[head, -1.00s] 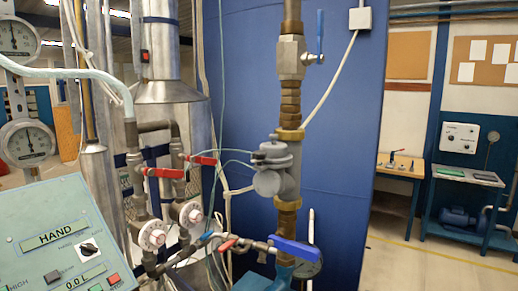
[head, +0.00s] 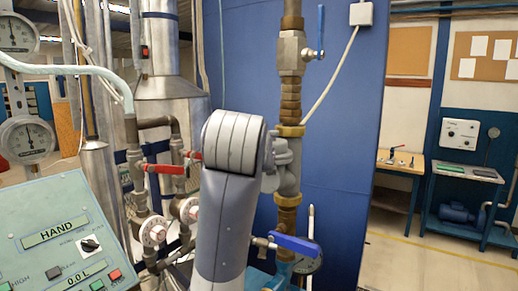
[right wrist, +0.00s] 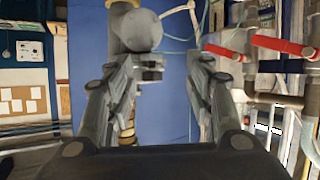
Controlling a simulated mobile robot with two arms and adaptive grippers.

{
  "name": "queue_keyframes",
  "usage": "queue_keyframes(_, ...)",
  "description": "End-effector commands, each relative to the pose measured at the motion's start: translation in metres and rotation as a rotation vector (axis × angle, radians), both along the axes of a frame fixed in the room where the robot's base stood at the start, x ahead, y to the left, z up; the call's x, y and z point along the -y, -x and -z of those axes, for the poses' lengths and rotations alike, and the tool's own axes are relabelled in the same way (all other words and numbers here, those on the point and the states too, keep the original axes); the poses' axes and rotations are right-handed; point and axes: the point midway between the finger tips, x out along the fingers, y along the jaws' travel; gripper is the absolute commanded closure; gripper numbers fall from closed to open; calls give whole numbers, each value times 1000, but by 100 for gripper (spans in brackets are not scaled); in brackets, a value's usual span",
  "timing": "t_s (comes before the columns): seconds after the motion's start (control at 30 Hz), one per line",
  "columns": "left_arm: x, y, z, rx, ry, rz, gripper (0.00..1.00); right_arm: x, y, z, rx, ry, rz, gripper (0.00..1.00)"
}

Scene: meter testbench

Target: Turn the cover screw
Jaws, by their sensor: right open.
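The grey meter (head: 289,172) sits on the vertical brass pipe in the head view. A grey arm link of mine covers its left side there. In the right wrist view, which looks upside down, its round grey cover (right wrist: 140,32) shows at the top. A small dark stepped part (right wrist: 150,68) lies just below it, beside the left finger. I cannot tell for certain which part is the cover screw. My right gripper (right wrist: 163,66) is open, its two fingers spread, with the blue panel visible between them. No grip on the meter shows. My left gripper is not in view.
A blue-handled valve (head: 294,244) is below the meter and another (head: 320,32) above. Red valve levers (head: 160,169) and a control panel (head: 72,235) are at the left. The blue panel (head: 350,150) stands behind. Open floor lies at the right.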

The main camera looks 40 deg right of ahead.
Motion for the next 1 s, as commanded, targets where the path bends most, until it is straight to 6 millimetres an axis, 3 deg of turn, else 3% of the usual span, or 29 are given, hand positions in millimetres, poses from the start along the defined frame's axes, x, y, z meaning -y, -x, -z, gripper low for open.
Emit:
queue_keyframes(0.03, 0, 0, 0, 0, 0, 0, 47, -1, 6, -19, 27, -13, 10, 52)
queue_keyframes(0.1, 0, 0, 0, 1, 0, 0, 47, -1, 13, -35, 48, -23, 22, 52)
queue_keyframes(0.3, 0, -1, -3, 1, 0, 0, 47, 1, 19, -51, 67, -38, 36, 52)
queue_keyframes(0.8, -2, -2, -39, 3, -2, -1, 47, 48, -42, -21, 64, -35, 35, 52)
queue_keyframes(1.0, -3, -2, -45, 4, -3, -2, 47, 58, -55, -13, 67, -35, 35, 52)
